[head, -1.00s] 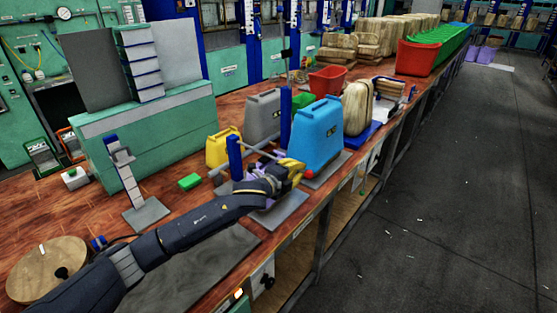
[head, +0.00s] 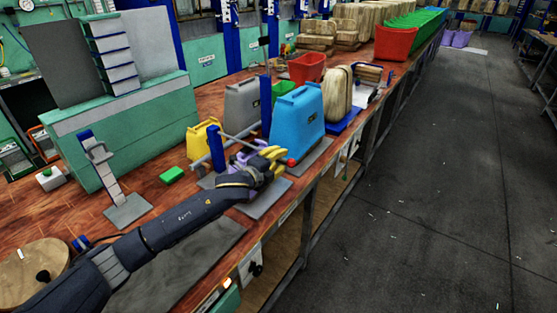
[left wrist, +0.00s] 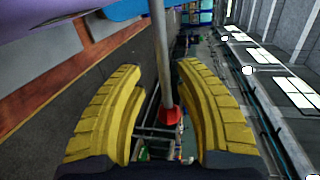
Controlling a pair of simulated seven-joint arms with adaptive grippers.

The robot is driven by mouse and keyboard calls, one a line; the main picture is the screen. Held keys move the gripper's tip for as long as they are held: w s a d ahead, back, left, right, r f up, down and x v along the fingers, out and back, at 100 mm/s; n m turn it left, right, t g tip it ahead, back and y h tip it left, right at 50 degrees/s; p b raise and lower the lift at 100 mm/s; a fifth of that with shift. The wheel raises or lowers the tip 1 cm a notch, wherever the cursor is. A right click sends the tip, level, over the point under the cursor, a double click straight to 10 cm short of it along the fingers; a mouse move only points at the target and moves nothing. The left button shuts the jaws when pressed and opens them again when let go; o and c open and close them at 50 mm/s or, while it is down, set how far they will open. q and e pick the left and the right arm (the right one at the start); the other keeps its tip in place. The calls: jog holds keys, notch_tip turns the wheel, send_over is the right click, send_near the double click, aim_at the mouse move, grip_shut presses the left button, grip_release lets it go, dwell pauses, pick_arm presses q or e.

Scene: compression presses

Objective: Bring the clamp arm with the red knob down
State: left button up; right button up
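The clamp arm (head: 238,142) is a thin grey rod running from a blue post (head: 216,148) to a red knob (head: 291,162) at its free end. In the head view the rod slopes slightly down to the right. My left gripper (head: 274,161) has yellow fingers and is at the knob end, partly hiding the rod. In the left wrist view the rod (left wrist: 160,50) passes between the two spread fingers (left wrist: 160,105), with the red knob (left wrist: 169,116) between them. I see gaps on both sides, so the gripper is open. My right gripper is out of view.
A blue container (head: 298,118) stands just behind the knob, with a grey one (head: 243,105) and a yellow one (head: 201,138) farther left. A lavender piece (head: 238,160) sits by the post. The table's front edge is close to my arm; the aisle floor (head: 430,200) is clear.

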pick_arm(q)
jog(key=shift+s, duration=0.1)
jog(key=v, duration=1.2)
